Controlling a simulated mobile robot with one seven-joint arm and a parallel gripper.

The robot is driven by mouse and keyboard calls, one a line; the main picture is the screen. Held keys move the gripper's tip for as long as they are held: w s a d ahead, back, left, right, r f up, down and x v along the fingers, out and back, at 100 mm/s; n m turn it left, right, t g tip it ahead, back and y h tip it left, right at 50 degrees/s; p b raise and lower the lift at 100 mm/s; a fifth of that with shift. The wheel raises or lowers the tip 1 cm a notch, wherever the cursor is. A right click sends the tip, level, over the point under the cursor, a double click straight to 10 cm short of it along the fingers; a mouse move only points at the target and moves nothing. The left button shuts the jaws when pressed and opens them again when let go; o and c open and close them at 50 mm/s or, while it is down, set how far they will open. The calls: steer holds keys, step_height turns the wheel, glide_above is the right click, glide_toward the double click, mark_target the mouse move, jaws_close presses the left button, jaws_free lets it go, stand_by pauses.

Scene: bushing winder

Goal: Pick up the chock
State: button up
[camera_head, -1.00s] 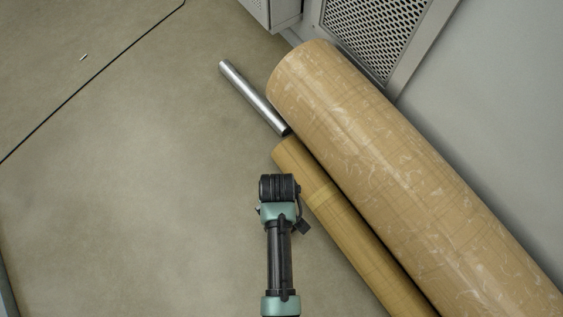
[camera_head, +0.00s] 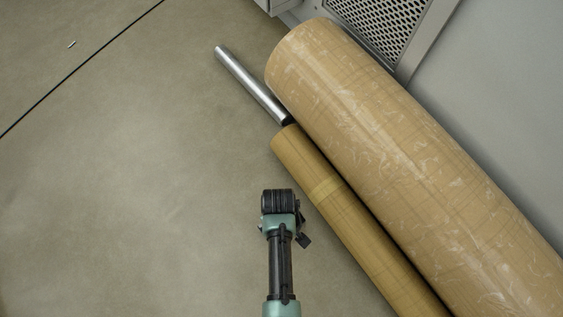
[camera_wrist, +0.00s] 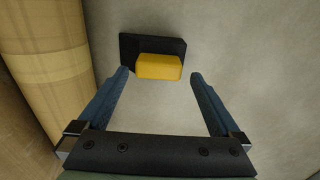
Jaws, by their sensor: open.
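The chock shows in the wrist view as a yellow block (camera_wrist: 160,66) with a flat black part (camera_wrist: 151,44) beside and behind it, on the grey floor. My gripper (camera_wrist: 159,76) is open and empty. Its two blue fingers point toward the chock, with the fingertips near the left and right sides of the yellow block. I cannot tell how high the fingertips are above it. In the head view my wrist joint shows from above, beside the thin roll, and the fingers and the chock are hidden.
A thin tan roll (camera_head: 333,195) lies close on the right of my arm, with a steel shaft (camera_head: 250,85) at its far end. A thick wrapped roll (camera_head: 400,140) lies beyond it, near a grey cabinet (camera_head: 395,28).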

step_height(320, 180, down, 5)
steer(key=b, duration=0.4)
steer(key=shift+w+b, duration=0.15)
steer(key=shift+b, duration=0.25)
steer(key=shift+r, duration=0.1)
steer(key=shift+c, duration=0.3)
jaws_close()
